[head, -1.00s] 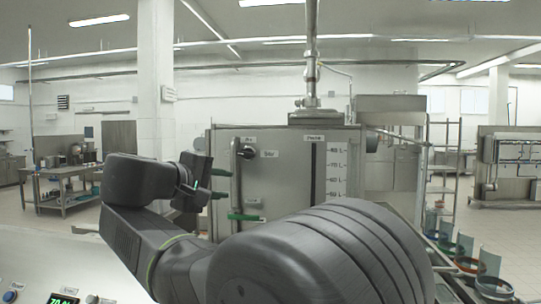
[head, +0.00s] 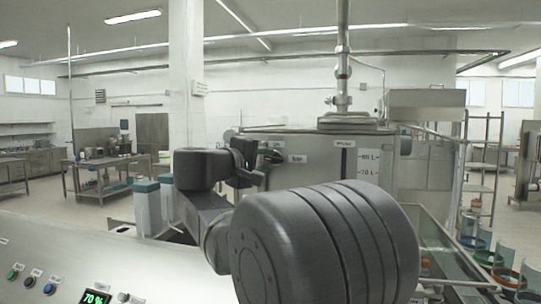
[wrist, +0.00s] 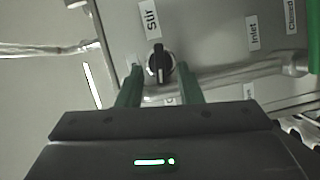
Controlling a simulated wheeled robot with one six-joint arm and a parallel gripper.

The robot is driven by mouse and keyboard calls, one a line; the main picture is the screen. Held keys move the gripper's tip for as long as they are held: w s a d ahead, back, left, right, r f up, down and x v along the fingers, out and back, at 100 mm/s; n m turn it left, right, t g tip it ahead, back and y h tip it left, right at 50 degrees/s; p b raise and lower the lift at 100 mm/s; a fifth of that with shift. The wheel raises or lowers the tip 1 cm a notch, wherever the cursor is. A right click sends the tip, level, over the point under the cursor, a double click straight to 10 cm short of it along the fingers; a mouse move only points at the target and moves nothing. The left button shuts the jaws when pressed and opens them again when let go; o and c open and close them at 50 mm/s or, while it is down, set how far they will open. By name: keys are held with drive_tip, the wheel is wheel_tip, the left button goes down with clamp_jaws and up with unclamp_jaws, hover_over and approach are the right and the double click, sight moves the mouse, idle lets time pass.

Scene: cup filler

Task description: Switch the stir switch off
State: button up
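The stir switch (wrist: 159,63) is a black rotary knob on a grey metal panel, under a white label (wrist: 149,19) that reads like "Stir". In the wrist view its grip stands nearly upright in the picture. My gripper (wrist: 160,86) is open, with one green finger on each side below the knob. I cannot tell whether the fingers touch it. In the head view my gripper (head: 252,164) is at the front of the steel tank (head: 318,145), left of the small label (head: 298,159). The knob is hidden there behind my gripper.
Other labels, "Inlet" (wrist: 253,29) and "Closed" (wrist: 291,17), and a green part (wrist: 313,35) are right of the switch. A metal pipe (wrist: 240,78) crosses near the right finger. A control panel with buttons (head: 50,289) and a 70 % display (head: 95,298) is at lower left.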

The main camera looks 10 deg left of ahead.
sight(274, 159)
drive_tip(key=shift+p+x, duration=0.3)
drive_tip(key=shift+x, duration=1.05)
clamp_jaws()
drive_tip(key=n+b, duration=0.1)
drive_tip(key=b, duration=0.1)
drive_tip(key=shift+f+n+t+b, duration=0.15)
drive_tip(key=shift+n+t+b, duration=0.15)
drive_tip(key=shift+n+b, duration=0.1)
unclamp_jaws()
